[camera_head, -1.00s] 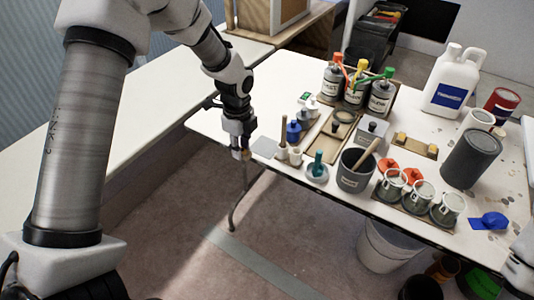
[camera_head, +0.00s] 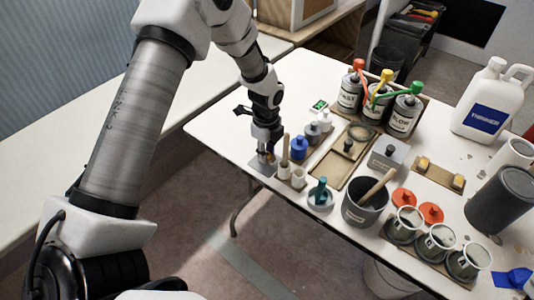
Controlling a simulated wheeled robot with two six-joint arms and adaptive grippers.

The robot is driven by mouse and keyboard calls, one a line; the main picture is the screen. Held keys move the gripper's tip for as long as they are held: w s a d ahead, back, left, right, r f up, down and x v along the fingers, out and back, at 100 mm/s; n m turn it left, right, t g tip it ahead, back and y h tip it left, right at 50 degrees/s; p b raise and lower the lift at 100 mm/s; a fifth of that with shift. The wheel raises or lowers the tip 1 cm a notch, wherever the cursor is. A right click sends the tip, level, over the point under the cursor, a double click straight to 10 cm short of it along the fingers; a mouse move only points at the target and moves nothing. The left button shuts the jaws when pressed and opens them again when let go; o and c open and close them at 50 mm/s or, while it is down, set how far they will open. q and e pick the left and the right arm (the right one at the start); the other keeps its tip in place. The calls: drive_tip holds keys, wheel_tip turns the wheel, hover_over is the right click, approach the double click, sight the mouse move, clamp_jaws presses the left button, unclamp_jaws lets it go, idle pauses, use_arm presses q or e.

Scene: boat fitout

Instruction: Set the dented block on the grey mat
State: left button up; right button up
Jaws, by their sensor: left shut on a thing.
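My left gripper (camera_head: 266,152) points down over the grey mat (camera_head: 257,168) at the table's near left edge. It is shut on a small block, which I take to be the dented block (camera_head: 269,157). Only a small brownish part of the block shows between the fingers; its dent cannot be made out. The block is over or on the mat; whether it touches cannot be told. The gripper hides part of the mat. My right gripper is not in view.
Close right of the mat stand small white cups (camera_head: 298,178) with a wooden stick, and a blue knobbed piece (camera_head: 299,148). A teal-handled piece (camera_head: 320,192) and a grey bucket (camera_head: 363,208) stand nearer. Pump bottles (camera_head: 376,100) stand behind. The table's far left is clear.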

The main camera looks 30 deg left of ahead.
use_arm(q)
drive_tip(key=shift+f, duration=0.65)
drive_tip(key=shift+s, duration=0.1)
drive_tip(key=shift+f, duration=0.1)
drive_tip(key=o, duration=0.8)
wheel_tip(320, 180, up, 12)
drive_tip(key=shift+r, duration=0.2)
